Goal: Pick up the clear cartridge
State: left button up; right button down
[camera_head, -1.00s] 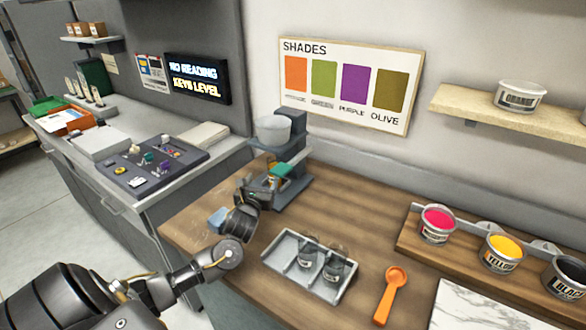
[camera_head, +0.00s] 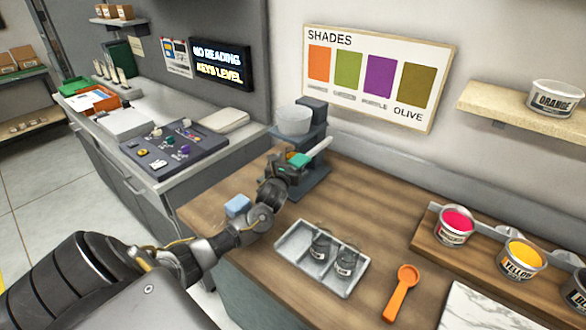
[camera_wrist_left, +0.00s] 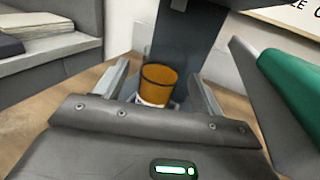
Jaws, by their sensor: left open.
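In the left wrist view, a clear-walled cup with orange contents (camera_wrist_left: 158,84) stands upright between the fingers of my left gripper (camera_wrist_left: 160,92). The fingers are apart, with a gap on each side of the cup. In the head view my left gripper (camera_head: 282,172) is at the front of a grey dispenser stand (camera_head: 312,118) on the wooden counter; the cup is hidden there. I cannot tell whether this cup is the clear cartridge. A green part (camera_wrist_left: 290,85) is close on the right in the wrist view. My right gripper is not in view.
A metal tray (camera_head: 287,253) with dark see-through cups is in front of the stand. A blue block (camera_head: 237,206), an orange scoop (camera_head: 402,291) and paint tubs (camera_head: 456,224) are also on the counter. A key panel (camera_head: 176,150) is on the left counter.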

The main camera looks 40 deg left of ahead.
pick_arm(q)
jog(key=x, duration=0.3)
jog(key=p+x, duration=0.1)
jog(key=x, duration=0.1)
jog(key=shift+d+f, duration=0.1)
jog(key=shift+f, duration=0.25)
jog(key=shift+s, duration=0.1)
jog(key=c, duration=1.1)
